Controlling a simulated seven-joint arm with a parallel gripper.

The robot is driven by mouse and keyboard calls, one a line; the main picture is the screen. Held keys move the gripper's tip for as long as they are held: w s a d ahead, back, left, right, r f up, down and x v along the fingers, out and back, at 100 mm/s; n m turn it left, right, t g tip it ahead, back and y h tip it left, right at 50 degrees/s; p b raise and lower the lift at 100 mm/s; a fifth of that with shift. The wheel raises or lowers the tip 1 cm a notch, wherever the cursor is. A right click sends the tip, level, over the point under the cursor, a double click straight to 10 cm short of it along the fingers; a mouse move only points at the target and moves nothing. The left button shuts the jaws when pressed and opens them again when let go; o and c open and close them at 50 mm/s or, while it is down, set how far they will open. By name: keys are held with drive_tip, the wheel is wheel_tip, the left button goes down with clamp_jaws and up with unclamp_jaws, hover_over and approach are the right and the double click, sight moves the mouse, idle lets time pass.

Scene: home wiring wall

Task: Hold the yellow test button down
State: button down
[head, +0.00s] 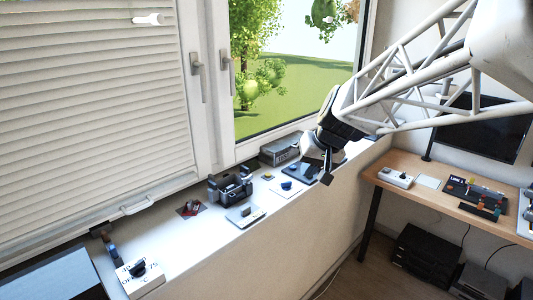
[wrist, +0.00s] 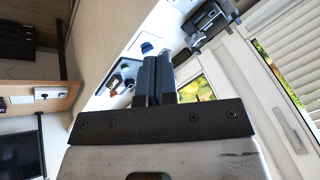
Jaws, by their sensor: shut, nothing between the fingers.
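The yellow test button (head: 268,176) shows as a small yellow spot on a little plate on the white window sill, left of my gripper, in the head view. I cannot make out whether it is pressed. My gripper (head: 326,178) hangs over the right part of the sill, apart from the button. In the wrist view my gripper's two dark fingers (wrist: 157,62) are shut together with nothing between them. I cannot find the yellow button in the wrist view; the fingers may hide it.
A blue knob (head: 286,185) and a dark panel (head: 302,172) lie near my gripper. A grey box (head: 280,150) stands against the window, and a black device (head: 230,187) is further left. The window handle (head: 198,78) juts out. A wooden desk (head: 430,181) stands right.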

drive_tip(key=w+a+f+y, duration=0.1)
drive_tip(key=w+a, duration=0.1)
drive_tip(key=w, duration=0.6)
drive_tip(key=w+a+f+y, duration=0.1)
drive_tip(key=w+a, duration=0.1)
drive_tip(key=w, duration=0.6)
drive_tip(key=t+y, duration=0.1)
drive_tip(key=t, duration=0.1)
hover_over(268, 175)
drive_tip(key=w, duration=0.1)
wheel_tip(268, 175, down, 7)
drive_tip(key=shift+d, duration=0.25)
drive_tip(key=shift+f, duration=0.2)
drive_tip(key=shift+f, duration=4.25)
drive_tip(key=shift+f, duration=0.9)
